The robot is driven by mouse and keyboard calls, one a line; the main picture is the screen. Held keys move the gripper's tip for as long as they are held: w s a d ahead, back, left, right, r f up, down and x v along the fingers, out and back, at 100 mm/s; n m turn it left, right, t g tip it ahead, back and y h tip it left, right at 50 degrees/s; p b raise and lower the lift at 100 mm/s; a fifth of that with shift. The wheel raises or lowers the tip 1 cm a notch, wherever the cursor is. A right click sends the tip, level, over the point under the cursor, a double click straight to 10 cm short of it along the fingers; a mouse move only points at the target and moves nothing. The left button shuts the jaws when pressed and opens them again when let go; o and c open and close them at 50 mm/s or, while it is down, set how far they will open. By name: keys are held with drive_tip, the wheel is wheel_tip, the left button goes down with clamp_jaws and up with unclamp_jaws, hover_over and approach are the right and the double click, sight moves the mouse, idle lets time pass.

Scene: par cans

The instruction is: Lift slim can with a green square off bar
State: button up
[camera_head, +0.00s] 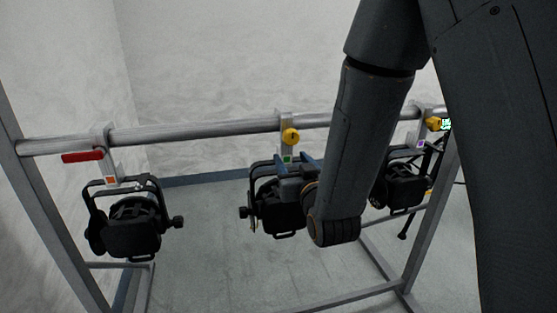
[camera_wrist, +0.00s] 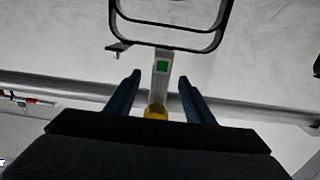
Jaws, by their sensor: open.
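The black can with the green square (camera_head: 268,208) hangs from the bar (camera_head: 220,130) in the middle of the head view. Its pale hanger carries the green square (camera_wrist: 162,67) and a yellow knob (camera_wrist: 155,112). In the wrist view the black yoke (camera_wrist: 168,40) of this can shows at the top. My gripper (camera_wrist: 158,77) is open, with one blue finger on each side of the hanger and gaps between. In the head view my gripper (camera_head: 297,170) is beside the can's upper right, and my arm covers part of that side.
A can with an orange square (camera_head: 132,230) hangs at the left, with a red lever (camera_head: 82,156) on its clamp. A can with a purple square (camera_head: 405,185) hangs at the right, partly behind my arm. Grey frame posts (camera_head: 40,205) stand at the sides.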

sight(288, 153)
drive_tip(key=x, duration=0.3)
drive_tip(key=shift+w+r+p, duration=0.15)
drive_tip(key=shift+p, duration=0.2)
drive_tip(key=shift+p+x, duration=0.55)
drive_tip(key=shift+x, duration=1.75)
drive_tip(key=shift+a+r, duration=0.1)
drive_tip(key=shift+a, duration=0.05)
clamp_jaws()
drive_tip(key=shift+r, duration=0.2)
